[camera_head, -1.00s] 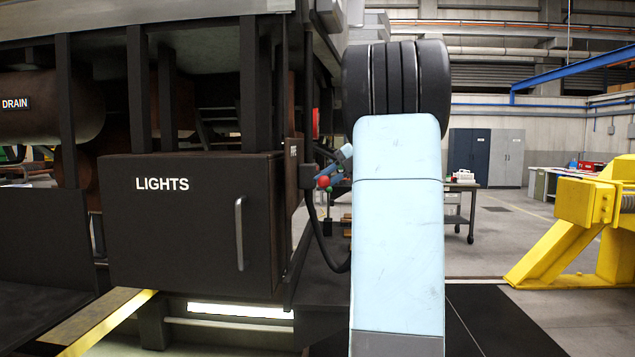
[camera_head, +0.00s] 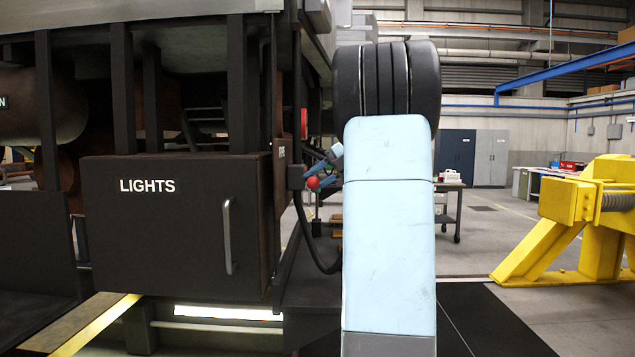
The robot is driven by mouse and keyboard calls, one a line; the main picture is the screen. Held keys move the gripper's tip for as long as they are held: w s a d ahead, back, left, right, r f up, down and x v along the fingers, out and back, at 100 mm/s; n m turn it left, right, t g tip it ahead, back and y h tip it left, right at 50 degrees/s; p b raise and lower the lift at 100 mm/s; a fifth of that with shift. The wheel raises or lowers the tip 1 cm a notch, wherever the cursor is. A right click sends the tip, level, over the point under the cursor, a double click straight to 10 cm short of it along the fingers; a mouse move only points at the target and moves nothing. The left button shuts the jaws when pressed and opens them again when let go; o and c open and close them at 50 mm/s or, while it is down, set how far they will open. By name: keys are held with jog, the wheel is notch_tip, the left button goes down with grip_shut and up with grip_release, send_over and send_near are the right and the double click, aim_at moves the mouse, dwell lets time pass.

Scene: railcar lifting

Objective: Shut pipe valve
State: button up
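A small red ball-shaped knob (camera_head: 313,183) with blue parts beside it shows at the railcar's near right corner. It may belong to the pipe valve, but it is too small to tell its position. A black hose (camera_head: 310,243) hangs just below it and curves down toward my arm. My pale blue arm link with its black ribbed joint stands upright in front, right of the knob. My gripper is not clearly visible; the arm may hide it. I cannot tell whether anything touches the knob.
A dark box marked LIGHTS (camera_head: 165,240) with a vertical handle is on the railcar at left. A yellow steel stand (camera_head: 585,220) is on the floor at right. A workbench (camera_head: 450,200) and grey cabinets (camera_head: 473,158) stand behind. Open floor lies between arm and stand.

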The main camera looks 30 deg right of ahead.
jog(key=v, duration=1.3)
jog(key=shift+f, duration=0.15)
